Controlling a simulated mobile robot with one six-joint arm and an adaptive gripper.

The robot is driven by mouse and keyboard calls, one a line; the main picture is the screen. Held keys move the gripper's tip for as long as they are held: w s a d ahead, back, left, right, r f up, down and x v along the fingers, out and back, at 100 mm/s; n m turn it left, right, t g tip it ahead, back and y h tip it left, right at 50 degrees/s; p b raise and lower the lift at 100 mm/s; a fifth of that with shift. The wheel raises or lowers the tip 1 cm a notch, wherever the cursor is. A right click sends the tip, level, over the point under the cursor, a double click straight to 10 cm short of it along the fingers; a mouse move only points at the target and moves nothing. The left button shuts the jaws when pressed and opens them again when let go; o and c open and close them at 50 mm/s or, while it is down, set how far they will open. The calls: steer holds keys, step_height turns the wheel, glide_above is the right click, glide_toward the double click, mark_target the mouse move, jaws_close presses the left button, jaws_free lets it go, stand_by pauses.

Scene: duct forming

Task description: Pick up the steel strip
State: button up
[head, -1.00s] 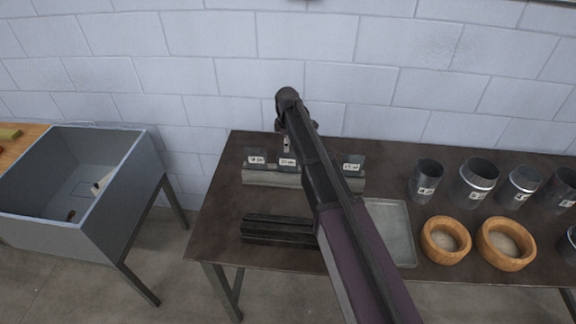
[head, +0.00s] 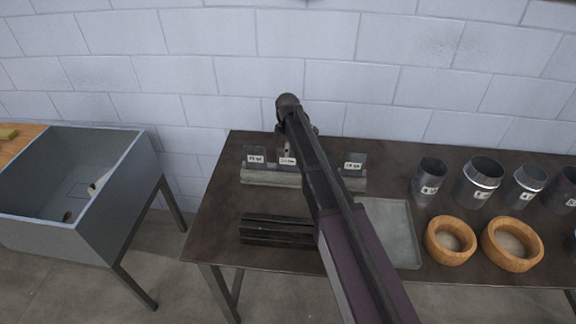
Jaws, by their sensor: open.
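Small grey steel strips stand upright in a slotted rack (head: 270,177) on the dark table. The left strip (head: 255,155) and the right strip (head: 353,160) carry white labels. A middle strip (head: 287,153) with a label is partly hidden by my arm. My gripper (head: 286,150) points down at the middle strip, and its fingers are mostly hidden behind my arm. I cannot tell from this view whether the fingers touch the strip. No strip is seen lifted from the rack.
Dark bars (head: 275,230) lie in front of the rack. A grey tray (head: 398,235) lies right of my arm. Metal duct collars (head: 478,182) and wooden rings (head: 450,241) fill the table's right side. A grey bin (head: 100,215) stands at left.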

mark_target(288, 161)
steer(key=shift+f+b, duration=0.6)
steer(key=shift+f, duration=0.3)
steer(key=shift+f, duration=0.25)
stand_by(0.5)
jaws_close()
